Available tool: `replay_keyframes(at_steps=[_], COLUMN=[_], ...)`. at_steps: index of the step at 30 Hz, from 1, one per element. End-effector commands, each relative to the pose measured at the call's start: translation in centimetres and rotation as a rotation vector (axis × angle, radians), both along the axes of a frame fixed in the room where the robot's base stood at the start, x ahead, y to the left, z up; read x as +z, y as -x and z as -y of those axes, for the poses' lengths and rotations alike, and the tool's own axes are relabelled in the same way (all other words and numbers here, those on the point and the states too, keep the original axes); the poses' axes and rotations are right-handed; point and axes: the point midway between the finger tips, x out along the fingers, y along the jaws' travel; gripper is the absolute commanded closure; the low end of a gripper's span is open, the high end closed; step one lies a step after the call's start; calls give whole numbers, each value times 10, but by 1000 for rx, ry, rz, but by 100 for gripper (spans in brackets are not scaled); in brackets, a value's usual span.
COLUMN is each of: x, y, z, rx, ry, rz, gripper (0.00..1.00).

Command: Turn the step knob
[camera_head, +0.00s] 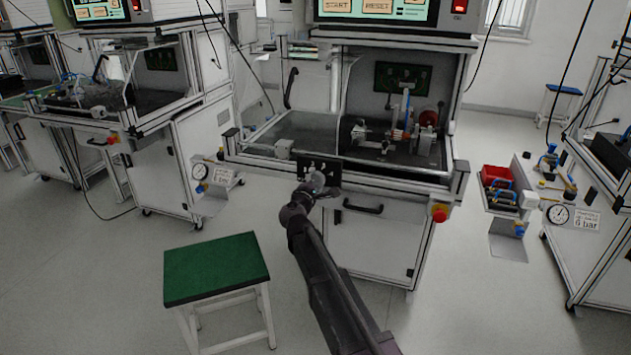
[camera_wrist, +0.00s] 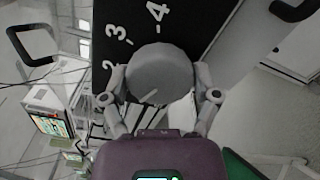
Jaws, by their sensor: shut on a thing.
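The step knob (camera_wrist: 160,72) is a grey round knob with a thin pointer line near its lower edge in the wrist view. It sits on a black plate (camera_wrist: 190,18) with white numbers 2, 3 and 4 visible. My gripper (camera_wrist: 160,84) is shut on the knob, with one finger on each side. In the head view my gripper (camera_head: 312,192) is at the black plate (camera_head: 330,170) on the front of the middle test station, and it partly hides the knob.
The middle station (camera_head: 400,180) has a black handle (camera_head: 362,208) and a red emergency button (camera_head: 440,213) right of my gripper. A green-topped stool (camera_head: 215,267) stands at the left on the floor.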

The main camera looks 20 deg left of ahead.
Motion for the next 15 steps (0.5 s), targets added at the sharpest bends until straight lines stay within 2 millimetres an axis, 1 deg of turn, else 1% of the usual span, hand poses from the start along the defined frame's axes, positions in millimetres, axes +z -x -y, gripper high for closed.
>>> replay_keyframes(at_steps=[5,6,7,15], x=[1,1,1,0], y=[-2,-2,-2,-1], z=[-1,-1,-1,0], rx=[1,1,1,0], ry=[4,4,4,1], rz=[3,2,2,1], gripper=[69,10,1,0])
